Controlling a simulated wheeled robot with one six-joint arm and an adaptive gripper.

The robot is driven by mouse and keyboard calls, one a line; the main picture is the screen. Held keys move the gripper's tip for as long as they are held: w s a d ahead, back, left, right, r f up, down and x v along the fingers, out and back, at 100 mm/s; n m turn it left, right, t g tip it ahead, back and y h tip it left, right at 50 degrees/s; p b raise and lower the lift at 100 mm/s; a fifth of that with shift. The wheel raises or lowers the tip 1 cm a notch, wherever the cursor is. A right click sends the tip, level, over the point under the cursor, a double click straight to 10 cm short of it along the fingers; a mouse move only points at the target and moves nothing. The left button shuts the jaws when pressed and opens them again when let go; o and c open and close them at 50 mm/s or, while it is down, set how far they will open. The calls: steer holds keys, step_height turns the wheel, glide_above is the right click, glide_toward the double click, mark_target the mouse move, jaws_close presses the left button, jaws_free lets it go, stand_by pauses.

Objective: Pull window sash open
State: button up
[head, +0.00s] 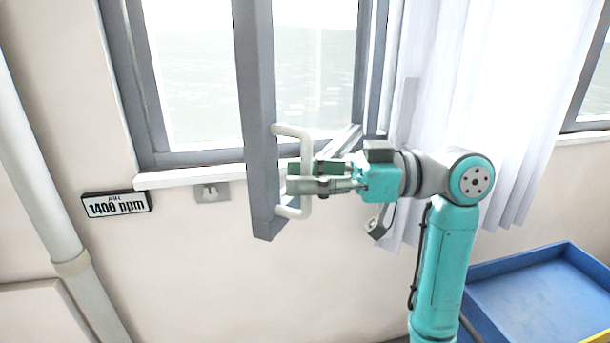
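The window sash (255,110) has a grey frame and stands swung out from the window opening, seen nearly edge-on. Its white C-shaped handle (304,147) is on the sash's right side. My gripper (302,178) reaches in from the right at the handle's upright bar. Its two fingers lie on either side of the bar, close together, and look shut on it. They hide the middle of the bar; its top and bottom ends show above and below.
A white sill (190,178) runs under the window. A small sign reading 1400 ppm (116,205) and a pipe (40,170) are on the left wall. A white curtain (470,100) hangs behind my arm. A blue tray (540,295) is at lower right.

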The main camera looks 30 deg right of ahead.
steer(key=v, duration=1.2)
steer(key=shift+w, duration=0.1)
stand_by(0.4)
